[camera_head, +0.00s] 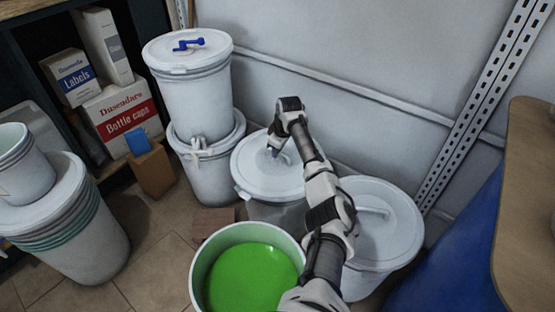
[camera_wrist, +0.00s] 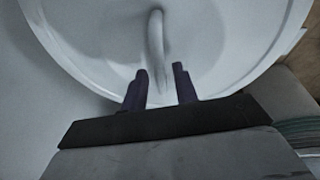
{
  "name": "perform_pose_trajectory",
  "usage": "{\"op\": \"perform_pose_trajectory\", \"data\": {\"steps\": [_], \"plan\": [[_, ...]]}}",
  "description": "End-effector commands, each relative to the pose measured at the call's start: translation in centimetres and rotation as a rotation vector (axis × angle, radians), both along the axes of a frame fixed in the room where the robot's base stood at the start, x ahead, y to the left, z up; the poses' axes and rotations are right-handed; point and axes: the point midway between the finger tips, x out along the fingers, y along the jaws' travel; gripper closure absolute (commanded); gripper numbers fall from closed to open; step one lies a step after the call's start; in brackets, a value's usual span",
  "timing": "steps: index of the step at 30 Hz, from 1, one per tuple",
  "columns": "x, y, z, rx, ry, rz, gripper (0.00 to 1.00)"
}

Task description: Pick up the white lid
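A round white lid (camera_head: 258,177) lies on the middle drum by the wall. In the wrist view the lid (camera_wrist: 225,40) fills most of the picture, with a curved white handle (camera_wrist: 156,38) standing at its centre. My gripper (camera_head: 275,153) points down over this lid, close to the handle. In the wrist view the two dark fingers of my gripper (camera_wrist: 161,72) are apart, with the near end of the handle showing between them and a gap beside it. I cannot tell if a finger touches the handle.
A white-lidded drum (camera_head: 400,225) stands at right, partly behind my arm. An open drum of green liquid (camera_head: 250,275) stands in front. Stacked drums (camera_head: 195,85) with a blue-handled lid stand at left, near cartons (camera_head: 122,112). A brown board (camera_head: 525,200) is at far right.

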Motion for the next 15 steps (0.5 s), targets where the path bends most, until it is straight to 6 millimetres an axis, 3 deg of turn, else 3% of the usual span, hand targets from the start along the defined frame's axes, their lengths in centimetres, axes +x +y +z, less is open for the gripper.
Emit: {"op": "perform_pose_trajectory", "data": {"steps": [1, 6, 15], "plan": [[0.01, -0.01, 0.01, 0.0, 0.0, 0.0, 0.78], [0.0, -0.02, 0.02, 0.0, 0.0, 0.0, 1.0], [-0.01, 0.0, 0.0, 0.0, 0.0, 0.001, 1.0]]}}
